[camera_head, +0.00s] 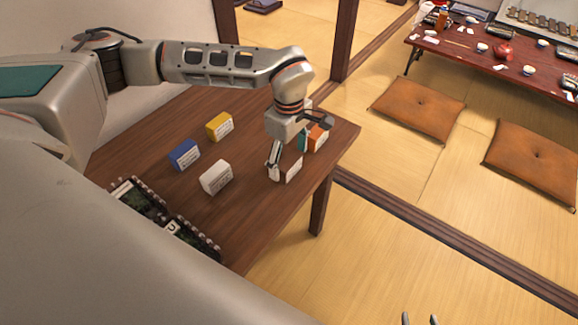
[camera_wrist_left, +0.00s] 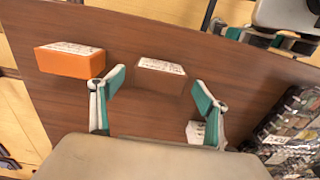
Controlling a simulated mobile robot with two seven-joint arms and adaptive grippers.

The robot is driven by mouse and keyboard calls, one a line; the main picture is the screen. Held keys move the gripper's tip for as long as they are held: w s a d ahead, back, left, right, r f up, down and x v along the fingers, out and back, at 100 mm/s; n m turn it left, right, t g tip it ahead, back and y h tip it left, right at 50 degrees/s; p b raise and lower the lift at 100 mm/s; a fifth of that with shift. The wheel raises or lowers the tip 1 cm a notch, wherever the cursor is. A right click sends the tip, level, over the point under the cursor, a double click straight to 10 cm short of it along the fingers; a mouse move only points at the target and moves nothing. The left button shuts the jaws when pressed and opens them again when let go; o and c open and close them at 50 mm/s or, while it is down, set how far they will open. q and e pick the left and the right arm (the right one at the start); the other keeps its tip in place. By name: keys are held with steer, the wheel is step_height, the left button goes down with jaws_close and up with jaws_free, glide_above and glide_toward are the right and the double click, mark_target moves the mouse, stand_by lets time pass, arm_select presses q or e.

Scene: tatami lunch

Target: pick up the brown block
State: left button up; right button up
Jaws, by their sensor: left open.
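The brown block (camera_wrist_left: 160,78), with a white printed label, lies on the wooden table in the left wrist view. My left gripper (camera_wrist_left: 158,88) is open, its teal-padded fingertips on either side of the block's near part. I cannot tell whether they touch it. In the head view my left gripper (camera_head: 288,157) points down over the right part of the table and partly hides the block there; a pale labelled face shows beside a finger. My right gripper (camera_head: 420,319) shows only as two separated fingertips at the bottom edge, with nothing seen between them.
An orange block (camera_head: 318,138) lies close to the left gripper. Yellow (camera_head: 219,126), blue (camera_head: 184,155) and white (camera_head: 215,178) blocks stand further left on the table (camera_head: 255,215). Dark trays (camera_head: 140,197) lie at the table's near edge.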

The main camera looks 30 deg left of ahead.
arm_select(q)
steer(key=shift+f, duration=0.85)
steer(key=shift+c, duration=0.4)
steer(key=c, duration=1.1)
